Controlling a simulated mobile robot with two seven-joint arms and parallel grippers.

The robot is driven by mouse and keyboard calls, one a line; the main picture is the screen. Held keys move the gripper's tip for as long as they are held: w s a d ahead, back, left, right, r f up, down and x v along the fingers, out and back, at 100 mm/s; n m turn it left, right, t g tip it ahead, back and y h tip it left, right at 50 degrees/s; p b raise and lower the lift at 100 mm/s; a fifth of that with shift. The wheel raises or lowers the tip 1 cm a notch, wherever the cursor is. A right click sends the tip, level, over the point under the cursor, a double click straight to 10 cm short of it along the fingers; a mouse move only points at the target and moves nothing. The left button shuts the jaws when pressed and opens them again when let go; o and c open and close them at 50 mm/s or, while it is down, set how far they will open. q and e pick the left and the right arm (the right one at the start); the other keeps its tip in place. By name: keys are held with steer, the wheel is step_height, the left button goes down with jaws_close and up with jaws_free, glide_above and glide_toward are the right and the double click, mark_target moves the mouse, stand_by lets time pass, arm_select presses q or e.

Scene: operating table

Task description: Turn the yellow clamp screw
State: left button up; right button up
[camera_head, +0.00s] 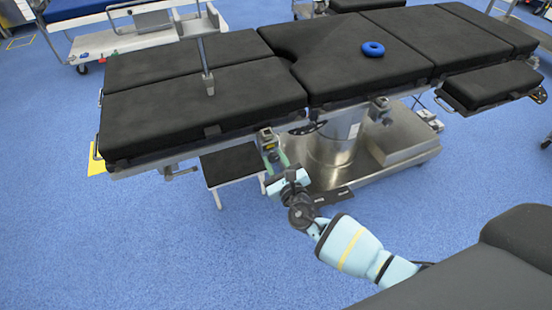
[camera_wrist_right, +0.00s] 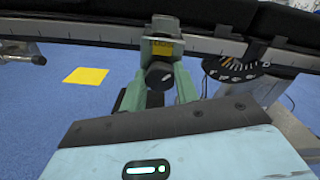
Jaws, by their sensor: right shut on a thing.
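The clamp (camera_head: 267,138) hangs on the side rail of the black operating table. In the right wrist view it is a grey block with a yellow label (camera_wrist_right: 164,47). Its dark round screw knob (camera_wrist_right: 158,75) faces my wrist. My right gripper (camera_head: 276,160) reaches up to the clamp from below and in front. In the wrist view its greenish fingers (camera_wrist_right: 160,68) sit on both sides of the knob and are shut on it. The finger contact is partly hidden by the knob. My left gripper is in neither view.
The operating table (camera_head: 150,120) carries a blue ring (camera_head: 373,48) and an upright metal pole (camera_head: 204,65). Another clamp (camera_head: 380,108) is farther right on the rail. A small step stool (camera_head: 232,163) stands below. Open blue floor lies left of my arm.

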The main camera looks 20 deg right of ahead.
steer(key=n+p, duration=0.1)
steer(key=n, duration=0.3)
steer(key=shift+r+n+p, duration=0.1)
steer(key=shift+n+p, duration=0.2)
steer(key=shift+p, duration=0.05)
steer(key=n+p, duration=0.1)
steer(key=n, duration=0.3)
stand_by(0.4)
steer(key=o, duration=1)
steer(key=shift+c, duration=0.2)
steer(key=shift+s, duration=0.1)
steer(key=s+p, duration=0.2)
steer(key=s, duration=0.5)
steer(key=shift+s+d, duration=0.15)
steer(key=shift+s, duration=0.2)
